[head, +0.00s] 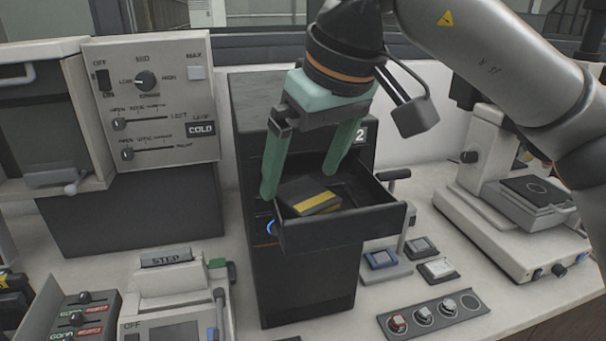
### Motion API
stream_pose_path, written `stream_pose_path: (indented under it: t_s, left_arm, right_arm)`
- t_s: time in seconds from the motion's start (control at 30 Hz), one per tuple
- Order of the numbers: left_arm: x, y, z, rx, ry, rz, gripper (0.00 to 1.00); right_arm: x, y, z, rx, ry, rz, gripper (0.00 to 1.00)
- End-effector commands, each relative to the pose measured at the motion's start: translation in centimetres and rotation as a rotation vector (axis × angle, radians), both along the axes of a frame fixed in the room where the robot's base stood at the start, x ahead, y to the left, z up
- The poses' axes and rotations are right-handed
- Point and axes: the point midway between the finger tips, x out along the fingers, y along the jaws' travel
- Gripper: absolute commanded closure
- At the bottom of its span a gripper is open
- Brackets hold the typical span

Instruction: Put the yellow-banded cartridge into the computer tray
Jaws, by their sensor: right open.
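The yellow-banded cartridge (312,196) is a dark block with a yellow stripe. It lies tilted in the pulled-out tray (345,231) of the black computer tower (300,284). My right gripper (306,184) is open above the tray, its green fingers spread on either side of the cartridge. The left finger hangs by the tray's left edge and the right finger is over the back of the tray. I cannot tell whether either finger touches the cartridge. My left gripper is out of view.
A control panel with knobs and sliders (150,100) stands at the left. A white microscope-like device (505,200) stands at the right. A small grey machine (178,300), button pads (381,259) and a knob strip (435,313) lie in front. Some bare counter shows between them.

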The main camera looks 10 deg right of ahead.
Motion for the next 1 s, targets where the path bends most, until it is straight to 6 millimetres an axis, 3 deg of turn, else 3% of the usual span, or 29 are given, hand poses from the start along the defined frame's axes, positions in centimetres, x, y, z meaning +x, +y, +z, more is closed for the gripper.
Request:
stream_pose_path:
  t_s: [0.2, 0.43, 0.63, 1.0]
  left_arm:
    - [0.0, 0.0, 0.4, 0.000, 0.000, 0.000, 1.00]
    - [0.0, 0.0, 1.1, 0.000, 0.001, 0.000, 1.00]
    - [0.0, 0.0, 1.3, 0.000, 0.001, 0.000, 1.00]
    - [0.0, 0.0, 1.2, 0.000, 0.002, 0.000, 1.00]
  right_arm:
    - [-1.8, -0.7, 4.8, 0.002, -0.003, 0.001, 0.00]
    - [-3.3, -1.5, 8.8, 0.000, -0.002, 0.001, 0.00]
    - [-3.8, -1.7, 10.1, 0.000, -0.001, 0.001, 0.00]
    - [-3.9, -1.7, 10.1, 0.000, 0.000, 0.001, 0.00]
